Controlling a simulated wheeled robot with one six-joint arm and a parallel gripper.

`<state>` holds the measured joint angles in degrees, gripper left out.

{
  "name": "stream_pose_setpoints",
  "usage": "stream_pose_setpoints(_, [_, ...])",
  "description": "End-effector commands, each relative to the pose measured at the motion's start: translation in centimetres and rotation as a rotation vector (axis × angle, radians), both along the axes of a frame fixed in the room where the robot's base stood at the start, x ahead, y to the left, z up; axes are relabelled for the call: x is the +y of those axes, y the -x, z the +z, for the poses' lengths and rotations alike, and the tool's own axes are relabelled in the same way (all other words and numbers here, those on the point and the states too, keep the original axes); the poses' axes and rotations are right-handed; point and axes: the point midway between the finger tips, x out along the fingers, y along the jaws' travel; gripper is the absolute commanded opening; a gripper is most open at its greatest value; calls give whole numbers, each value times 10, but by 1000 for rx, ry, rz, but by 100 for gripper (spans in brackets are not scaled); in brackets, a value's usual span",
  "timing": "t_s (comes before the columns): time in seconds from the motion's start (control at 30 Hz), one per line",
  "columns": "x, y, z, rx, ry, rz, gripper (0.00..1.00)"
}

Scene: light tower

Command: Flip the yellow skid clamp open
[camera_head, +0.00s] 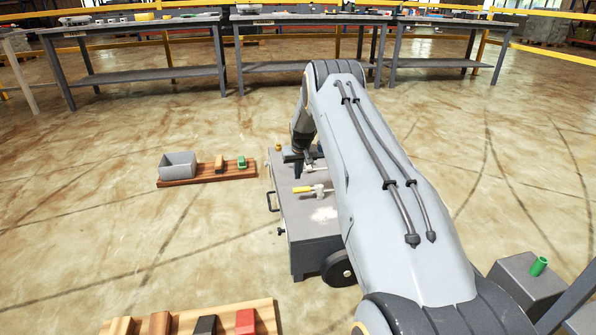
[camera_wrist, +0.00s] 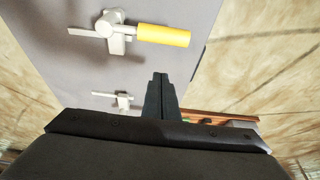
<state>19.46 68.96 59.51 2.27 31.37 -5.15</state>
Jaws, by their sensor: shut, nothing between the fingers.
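The yellow-handled clamp (camera_head: 303,190) sits on top of the grey wheeled skid (camera_head: 316,236). In the wrist view its yellow handle (camera_wrist: 163,35) points right from a pale metal body (camera_wrist: 112,32), and a flat bar extends left. The handle appears to lie roughly flat along the top. My gripper (camera_head: 298,174) is over the skid's far part, just beyond the handle. In the wrist view my gripper (camera_wrist: 160,78) has its fingers together and empty, below the handle in the picture and apart from it.
A second pale clamp (camera_wrist: 122,98) is on the same top; my gripper body may hide part of it. A wooden board (camera_head: 205,176) with a grey bin (camera_head: 178,165) and small blocks lies left of the skid. Another board (camera_head: 188,322) with blocks is nearer. Tables (camera_head: 135,74) stand behind.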

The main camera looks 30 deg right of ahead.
Motion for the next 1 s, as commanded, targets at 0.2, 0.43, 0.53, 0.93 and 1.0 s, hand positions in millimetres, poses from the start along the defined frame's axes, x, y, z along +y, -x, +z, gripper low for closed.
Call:
stream_pose_setpoints(0.2, [3,10,-10,1,0,0,0])
stream_pose_setpoints(0.43, [8,27,-13,0,0,0,0])
stream_pose_setpoints(0.53, [9,33,-15,1,0,0,0])
stream_pose_setpoints(0.93, [10,35,-15,-1,0,0,0])
stream_pose_setpoints(1.0, [10,35,-15,0,0,0,0])
